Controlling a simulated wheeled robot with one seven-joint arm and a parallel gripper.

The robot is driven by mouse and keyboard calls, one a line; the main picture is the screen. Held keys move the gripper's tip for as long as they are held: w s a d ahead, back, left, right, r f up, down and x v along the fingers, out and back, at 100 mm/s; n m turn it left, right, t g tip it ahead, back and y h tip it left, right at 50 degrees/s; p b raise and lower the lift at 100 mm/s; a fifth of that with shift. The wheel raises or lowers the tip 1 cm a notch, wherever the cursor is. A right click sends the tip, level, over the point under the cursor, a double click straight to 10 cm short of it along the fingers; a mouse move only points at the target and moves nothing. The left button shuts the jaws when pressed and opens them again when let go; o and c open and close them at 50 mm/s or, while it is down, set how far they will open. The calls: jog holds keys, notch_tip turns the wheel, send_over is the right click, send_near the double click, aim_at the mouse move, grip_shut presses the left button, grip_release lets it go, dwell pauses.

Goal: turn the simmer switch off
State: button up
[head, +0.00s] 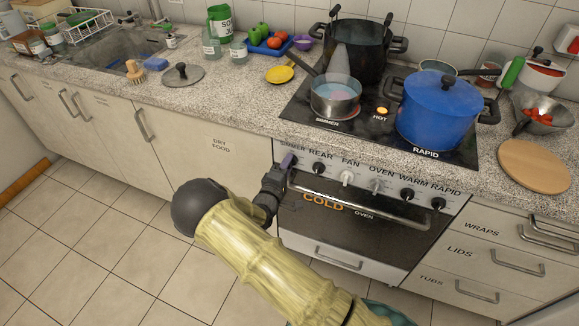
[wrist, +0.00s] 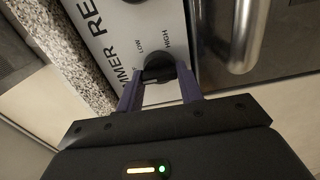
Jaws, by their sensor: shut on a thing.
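The black simmer switch (wrist: 157,66) is a round knob on the stove's front panel, beside printed "LOW" and "HIGH" marks. My gripper (wrist: 160,88) has its two purple fingers on either side of the knob and is shut on it. I cannot tell exactly which mark the knob points to. In the head view my gripper (head: 286,163) reaches the left end of the panel and hides the knob. The simmer burner (head: 338,126) has a reddish glow at its edge. A small steel saucepan (head: 335,100) stands on it with steam above.
The oven handle (head: 362,208) sticks out just below the switches. Other panel knobs, such as the rear switch (head: 319,168), sit to the right. A blue pot (head: 440,112) and a black pot (head: 357,55) stand on the hob, where a "HOT" light (head: 382,110) glows.

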jog(key=shift+s+f+n, duration=0.1)
jog(key=shift+f+n, duration=0.05)
jog(key=shift+n, duration=0.15)
jog(key=o, duration=0.9)
jog(key=shift+o, duration=0.4)
jog(key=v, duration=1.7)
jog(key=shift+b, duration=0.3)
jog(key=shift+s+a, duration=0.1)
jog(key=shift+s, duration=0.1)
jog(key=shift+w, duration=0.1)
